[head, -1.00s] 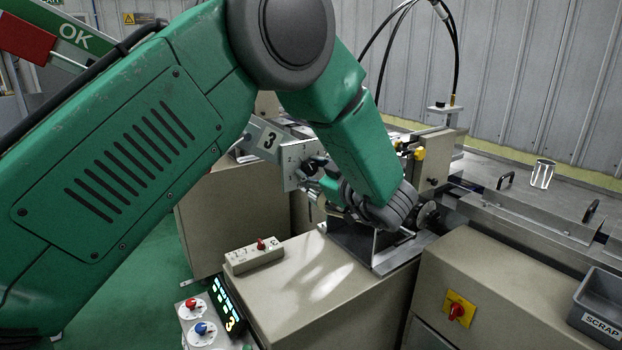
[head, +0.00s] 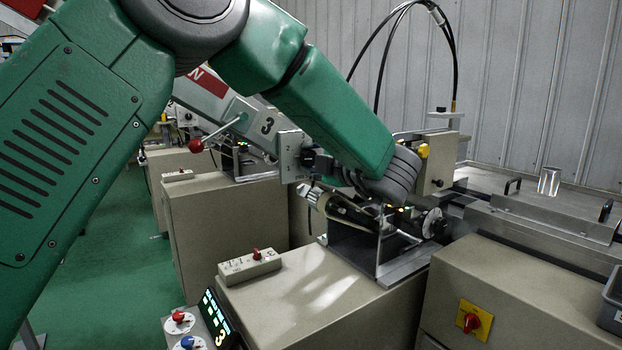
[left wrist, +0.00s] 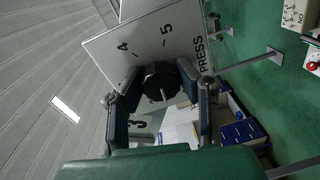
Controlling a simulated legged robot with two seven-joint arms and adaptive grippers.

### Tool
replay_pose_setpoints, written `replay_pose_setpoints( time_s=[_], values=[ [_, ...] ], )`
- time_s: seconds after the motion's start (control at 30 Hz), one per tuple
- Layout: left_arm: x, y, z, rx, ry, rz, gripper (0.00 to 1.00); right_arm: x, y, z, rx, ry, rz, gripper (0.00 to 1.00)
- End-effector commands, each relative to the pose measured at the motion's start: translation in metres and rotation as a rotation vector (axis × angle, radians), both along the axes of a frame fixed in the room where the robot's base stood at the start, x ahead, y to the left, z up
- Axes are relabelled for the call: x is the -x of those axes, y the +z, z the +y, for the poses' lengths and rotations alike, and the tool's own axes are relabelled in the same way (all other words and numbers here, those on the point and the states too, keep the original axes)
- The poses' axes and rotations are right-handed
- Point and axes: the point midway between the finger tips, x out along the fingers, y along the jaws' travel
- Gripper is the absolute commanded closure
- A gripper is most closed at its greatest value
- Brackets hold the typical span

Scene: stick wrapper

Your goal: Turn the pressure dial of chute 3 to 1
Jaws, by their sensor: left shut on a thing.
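Chute 3's pressure plate (head: 292,150) is pale grey and stands beside the chute's number 3 in the head view. In the left wrist view the plate (left wrist: 143,45) shows 4, 5 and part of the word PRESS. The black dial knob (left wrist: 160,78) sits on it, with a pale stub facing the camera. My left gripper (left wrist: 160,88) has a finger on either side of the knob and is shut on it. In the head view my left gripper (head: 318,165) is partly hidden beside the plate. I cannot tell which number the dial points to. My right gripper is not in view.
A beige cabinet (head: 310,310) stands in front, with a small switch box (head: 250,265) on top. A red switch on a yellow plate (head: 474,320) is at the right. A lever with a red ball (head: 195,145) sticks out left of the chute. Green floor lies free at left.

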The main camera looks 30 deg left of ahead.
Motion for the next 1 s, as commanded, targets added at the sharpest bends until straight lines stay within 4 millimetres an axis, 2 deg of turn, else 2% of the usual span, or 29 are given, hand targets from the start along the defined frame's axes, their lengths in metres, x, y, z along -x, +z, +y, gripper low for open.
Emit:
replay_pose_setpoints(
  time_s=[0.03,0.5,0.73,1.0],
  values=[
    [0.001,-0.012,-0.001,0.025,0.001,-0.033,1.0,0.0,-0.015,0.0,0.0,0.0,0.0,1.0],
    [0.001,-0.014,-0.002,0.179,0.001,-0.398,1.0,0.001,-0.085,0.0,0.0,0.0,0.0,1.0],
    [0.0,-0.013,-0.002,0.225,0.001,-0.507,1.0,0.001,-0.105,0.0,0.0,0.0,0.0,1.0],
    [0.0,-0.011,-0.002,0.248,0.0,-0.564,1.0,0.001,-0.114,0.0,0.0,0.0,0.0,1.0]
  ],
)
